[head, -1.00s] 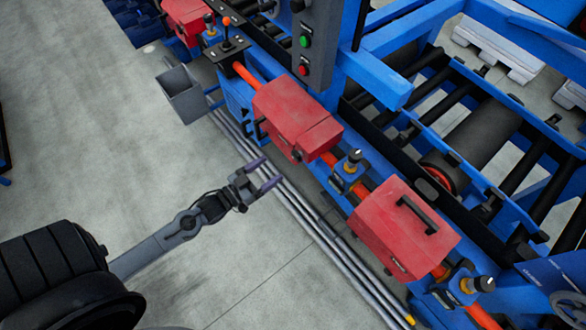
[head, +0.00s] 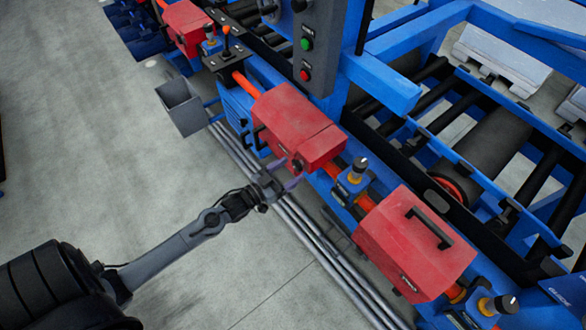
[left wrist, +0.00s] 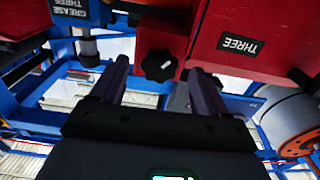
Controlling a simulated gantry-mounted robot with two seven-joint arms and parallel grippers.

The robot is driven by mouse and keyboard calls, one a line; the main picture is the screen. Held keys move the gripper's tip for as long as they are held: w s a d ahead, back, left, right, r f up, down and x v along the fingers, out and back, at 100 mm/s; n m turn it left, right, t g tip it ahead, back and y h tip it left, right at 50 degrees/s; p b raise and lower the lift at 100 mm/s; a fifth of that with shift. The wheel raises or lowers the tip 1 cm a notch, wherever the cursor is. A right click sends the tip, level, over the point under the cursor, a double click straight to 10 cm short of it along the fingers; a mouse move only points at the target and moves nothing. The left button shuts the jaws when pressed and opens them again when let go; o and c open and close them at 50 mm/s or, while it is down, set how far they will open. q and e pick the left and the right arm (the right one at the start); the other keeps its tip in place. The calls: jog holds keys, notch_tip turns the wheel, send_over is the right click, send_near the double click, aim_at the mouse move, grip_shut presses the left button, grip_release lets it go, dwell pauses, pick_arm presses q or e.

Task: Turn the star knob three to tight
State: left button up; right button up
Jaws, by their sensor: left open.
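The black star knob (left wrist: 160,66) with a small white mark sits on the face of a red housing (left wrist: 225,35) labelled THREE. In the head view this housing (head: 295,120) is the middle red box, with the small dark knob (head: 297,165) low on its near side. My left gripper (head: 286,178) is open at the near side of that box. In the left wrist view my left gripper (left wrist: 160,70) has one finger on each side of the knob, with visible gaps; I cannot tell whether the fingertips reach it in depth. My right gripper is not in view.
A grease unit (left wrist: 70,12) labelled GREASE THREE is at the upper left of the wrist view. Another red box (head: 415,245) stands at lower right. Grey pipes (head: 300,235) run along the machine's foot. A grey bin (head: 183,103) stands left. Open floor (head: 110,150) lies left.

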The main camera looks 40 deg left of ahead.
pick_arm(q)
jog(key=shift+w+d, duration=0.2)
jog(key=shift+w, duration=0.85)
jog(key=c, duration=1)
